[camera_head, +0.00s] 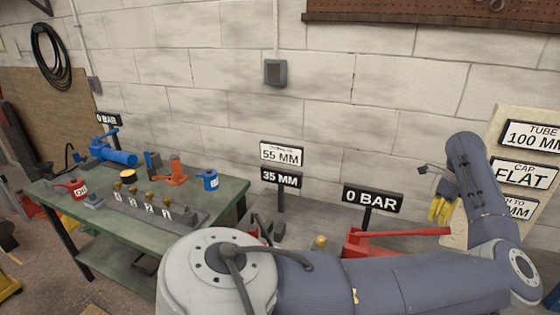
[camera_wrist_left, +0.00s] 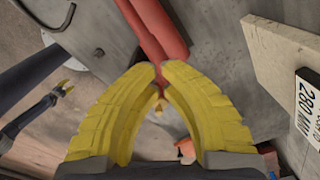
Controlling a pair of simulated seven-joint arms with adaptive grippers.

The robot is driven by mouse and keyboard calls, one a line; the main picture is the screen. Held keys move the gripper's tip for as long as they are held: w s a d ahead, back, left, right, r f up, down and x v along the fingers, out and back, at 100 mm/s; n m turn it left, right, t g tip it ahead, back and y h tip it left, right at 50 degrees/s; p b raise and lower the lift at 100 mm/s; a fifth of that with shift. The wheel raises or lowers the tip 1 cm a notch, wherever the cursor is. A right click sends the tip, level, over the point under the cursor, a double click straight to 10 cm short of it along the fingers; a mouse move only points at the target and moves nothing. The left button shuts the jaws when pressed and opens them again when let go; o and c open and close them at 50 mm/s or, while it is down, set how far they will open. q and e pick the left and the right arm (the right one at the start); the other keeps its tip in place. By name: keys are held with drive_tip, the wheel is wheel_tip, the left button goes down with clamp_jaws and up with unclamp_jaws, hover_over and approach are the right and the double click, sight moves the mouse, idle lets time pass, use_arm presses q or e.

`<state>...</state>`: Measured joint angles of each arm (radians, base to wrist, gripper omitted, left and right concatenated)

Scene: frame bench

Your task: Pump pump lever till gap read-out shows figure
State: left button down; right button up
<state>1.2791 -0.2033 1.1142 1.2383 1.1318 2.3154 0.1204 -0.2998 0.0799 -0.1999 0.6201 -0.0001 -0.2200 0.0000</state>
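The red pump lever (camera_head: 405,233) runs left to right from the red pump body (camera_head: 356,243) on the bench. The gap read-out (camera_head: 281,179) shows 35 MM; the white sign (camera_head: 281,153) above it shows 55 MM. My left gripper (camera_head: 438,217) points down just above the lever's free end. In the left wrist view its yellow fingertips (camera_wrist_left: 159,72) nearly meet, and the red lever (camera_wrist_left: 165,30) passes beyond them. I see nothing held; contact with the lever is unclear.
A pressure sign (camera_head: 372,198) behind the pump shows 0 BAR. A green table (camera_head: 226,197) at left carries a blue cylinder, a red can and other fittings. White signs (camera_head: 524,173) stand at right. My arm covers much of the near bench.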

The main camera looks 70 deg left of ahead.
use_arm(q)
drive_tip(key=shift+f, duration=0.1)
drive_tip(key=shift+f, duration=1.15)
idle(1.4)
idle(0.9)
drive_tip(key=shift+f, duration=5.1)
drive_tip(key=shift+r, duration=5.05)
